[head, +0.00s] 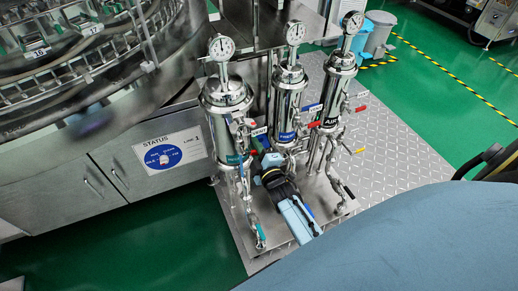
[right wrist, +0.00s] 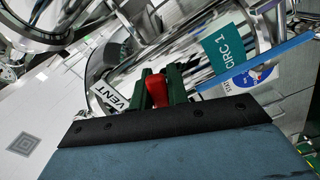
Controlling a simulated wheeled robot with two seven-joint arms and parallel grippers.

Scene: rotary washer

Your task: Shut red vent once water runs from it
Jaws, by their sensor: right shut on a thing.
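The red vent handle (right wrist: 157,92) stands between the two green fingers of my right gripper (right wrist: 159,88), which is shut on it. The white VENT tag (right wrist: 110,97) is just left of the fingers in the right wrist view. In the head view my right gripper (head: 261,151) is beside the leftmost steel filter housing (head: 227,118) and largely hides the red vent there. The housing's teal CIRC 1 label (right wrist: 224,56) shows in the right wrist view. I cannot make out any water running from the vent. My left gripper is not in view.
Two similar housings, a middle one (head: 289,100) and a right one (head: 339,88), stand close by with gauges and coloured valve handles. Pipes and valves crowd the space below. The washer cabinet (head: 100,185) is at left. Bare tread plate (head: 400,145) lies to the right.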

